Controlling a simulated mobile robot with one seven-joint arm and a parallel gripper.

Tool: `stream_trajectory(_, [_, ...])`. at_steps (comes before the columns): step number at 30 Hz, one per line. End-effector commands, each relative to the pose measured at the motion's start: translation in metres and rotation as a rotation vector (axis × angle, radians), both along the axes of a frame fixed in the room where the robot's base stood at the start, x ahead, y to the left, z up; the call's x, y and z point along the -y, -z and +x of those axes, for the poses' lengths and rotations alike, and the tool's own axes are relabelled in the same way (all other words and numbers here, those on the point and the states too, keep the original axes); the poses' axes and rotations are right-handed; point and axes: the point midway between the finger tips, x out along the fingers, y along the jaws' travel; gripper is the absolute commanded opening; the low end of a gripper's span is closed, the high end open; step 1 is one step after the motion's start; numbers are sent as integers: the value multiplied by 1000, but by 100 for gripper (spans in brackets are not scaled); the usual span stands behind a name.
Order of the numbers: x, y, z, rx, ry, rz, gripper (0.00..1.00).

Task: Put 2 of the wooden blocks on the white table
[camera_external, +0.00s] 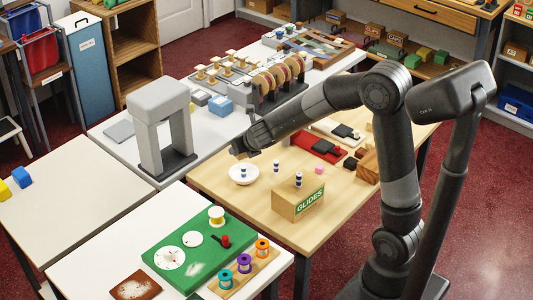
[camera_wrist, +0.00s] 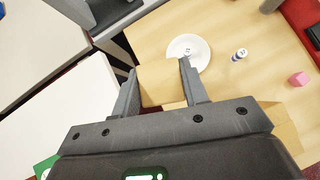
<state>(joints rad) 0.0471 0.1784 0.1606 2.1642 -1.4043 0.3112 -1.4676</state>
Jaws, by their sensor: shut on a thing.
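My gripper (camera_wrist: 160,90) is shut on a light wooden block (camera_wrist: 160,78), which shows between the two fingers in the wrist view. In the external view my gripper (camera_external: 240,149) is above the far-left edge of the wooden table (camera_external: 225,195), near a white dish (camera_external: 243,180); the held block cannot be made out there. A white table (camera_external: 75,205) stands to the left, with a yellow block (camera_external: 4,190) and a blue block (camera_external: 21,176) on it. A brown wooden block (camera_external: 368,166) is at the right of the wooden table.
A box marked GLIDES (camera_external: 297,203), a small blue-and-white piece (camera_external: 276,167) and a pink cube (camera_external: 319,169) stand on the wooden table. A grey arch (camera_external: 163,125) rises behind the white table. A green board (camera_external: 195,250) lies on the front table. The left white table is mostly clear.

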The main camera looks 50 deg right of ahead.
Motion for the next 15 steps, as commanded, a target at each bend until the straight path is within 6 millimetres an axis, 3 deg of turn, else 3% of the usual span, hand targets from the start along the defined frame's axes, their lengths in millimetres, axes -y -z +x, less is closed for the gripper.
stream_trajectory(8, [-66, -1, -6, -1, -88, 1, 15])
stream_trajectory(11, [-99, -1, -12, -2, -133, 1, 15])
stream_trajectory(15, [-158, 0, -28, -2, -212, 1, 15])
